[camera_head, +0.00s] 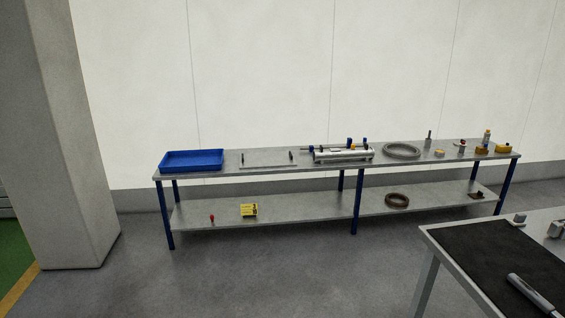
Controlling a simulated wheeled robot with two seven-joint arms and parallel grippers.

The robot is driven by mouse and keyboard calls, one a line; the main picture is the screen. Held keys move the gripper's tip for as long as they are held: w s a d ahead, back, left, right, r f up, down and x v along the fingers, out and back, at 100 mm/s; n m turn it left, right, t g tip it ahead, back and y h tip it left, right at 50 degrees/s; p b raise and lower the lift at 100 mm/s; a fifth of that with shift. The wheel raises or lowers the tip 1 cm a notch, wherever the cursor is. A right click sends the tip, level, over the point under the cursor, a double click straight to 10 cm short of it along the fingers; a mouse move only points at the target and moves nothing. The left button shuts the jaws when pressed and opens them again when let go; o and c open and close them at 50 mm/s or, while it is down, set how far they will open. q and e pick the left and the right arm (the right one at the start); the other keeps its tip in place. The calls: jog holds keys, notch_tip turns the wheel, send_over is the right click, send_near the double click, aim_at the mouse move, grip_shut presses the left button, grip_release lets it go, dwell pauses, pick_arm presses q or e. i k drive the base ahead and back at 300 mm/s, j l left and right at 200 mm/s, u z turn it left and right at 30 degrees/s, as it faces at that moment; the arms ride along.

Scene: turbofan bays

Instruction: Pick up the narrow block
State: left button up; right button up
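No thing in the camera_head view can be clearly told as the narrow block. Small candidates stand on the long bench's top at the right: a small yellow-orange block (439,153), a brown and orange block (482,150) and a yellow block (503,149). A yellow box with dark marks (249,210) stands on the lower shelf at the left. All are far off and small. Neither of my grippers shows.
The long grey bench (225,175) with blue legs stands along the wall, bearing a blue tray (192,168), a metal cylinder (343,155) and a grey ring (402,150). A nearer table (432,241) with a dark mat stands at lower right. A pillar (70,150) stands left. Floor between is clear.

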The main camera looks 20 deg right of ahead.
aim_at(519, 219)
jog(key=i+j+z, duration=0.2)
jog(key=z, duration=0.3)
jog(key=i+j+z, duration=0.6)
jog(key=j+z, duration=0.35)
jog(key=i+j+z, duration=0.15)
jog(key=j+z, duration=0.15)
jog(key=i+j, duration=0.05)
jog(key=j, duration=0.05)
